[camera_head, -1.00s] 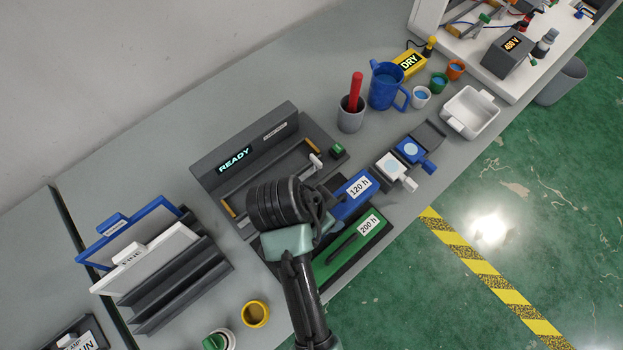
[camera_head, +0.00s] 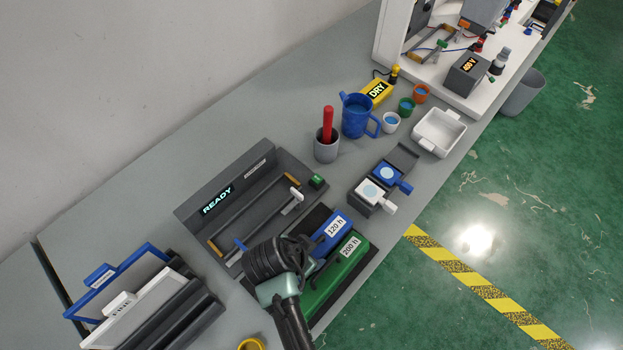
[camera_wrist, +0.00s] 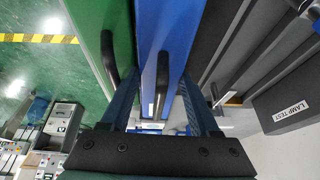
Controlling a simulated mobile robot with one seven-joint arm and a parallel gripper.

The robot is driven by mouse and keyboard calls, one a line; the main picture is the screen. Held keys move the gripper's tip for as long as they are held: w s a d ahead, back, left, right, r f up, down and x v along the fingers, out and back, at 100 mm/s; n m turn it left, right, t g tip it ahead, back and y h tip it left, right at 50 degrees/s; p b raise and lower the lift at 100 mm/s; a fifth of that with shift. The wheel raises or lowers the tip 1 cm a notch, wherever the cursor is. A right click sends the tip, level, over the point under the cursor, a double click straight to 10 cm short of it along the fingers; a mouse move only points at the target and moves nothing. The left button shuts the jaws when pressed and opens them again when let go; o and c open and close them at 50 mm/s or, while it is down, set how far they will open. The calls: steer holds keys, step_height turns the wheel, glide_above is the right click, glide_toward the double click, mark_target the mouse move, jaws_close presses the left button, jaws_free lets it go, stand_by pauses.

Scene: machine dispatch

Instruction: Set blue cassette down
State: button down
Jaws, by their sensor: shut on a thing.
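The blue cassette (camera_head: 331,231), labelled 120 h, lies beside the green cassette (camera_head: 338,267), labelled 200 h, at the bench's front edge. My gripper (camera_wrist: 160,88) is shut on the blue cassette, with one finger on each side of its dark handle in the wrist view. The blue cassette (camera_wrist: 168,45) runs away from the fingers there, with the green cassette (camera_wrist: 97,35) close on its left. In the head view my wrist hides the blue cassette's near end. I cannot tell whether its underside touches the surface below.
The grey READY unit (camera_head: 222,190) stands behind the cassettes. White and blue clamps sit on a dark block (camera_head: 360,203) to the right. A grey cup (camera_head: 327,148), a blue jug (camera_head: 356,118) and a white tray (camera_head: 438,132) stand farther back. Upright panels (camera_head: 140,310) stand at left.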

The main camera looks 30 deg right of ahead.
steer(key=shift+s+d+f+b, duration=0.1)
steer(key=shift+s+f+b, duration=0.15)
steer(key=shift+s+f, duration=0.4)
steer(key=shift+s+f+b, duration=0.25)
steer(key=shift+s+f, duration=0.1)
steer(key=shift+f, duration=0.55)
steer(key=shift+c, duration=2.1)
jaws_free()
steer(key=shift+f, duration=0.1)
steer(key=shift+g, duration=0.3)
steer(key=shift+w+d+f, duration=0.25)
steer(key=shift+w+d, duration=0.1)
steer(key=shift+w, duration=0.1)
steer(key=shift+s+a+r, duration=0.15)
steer(key=shift+r, duration=0.2)
steer(key=shift+w, duration=0.25)
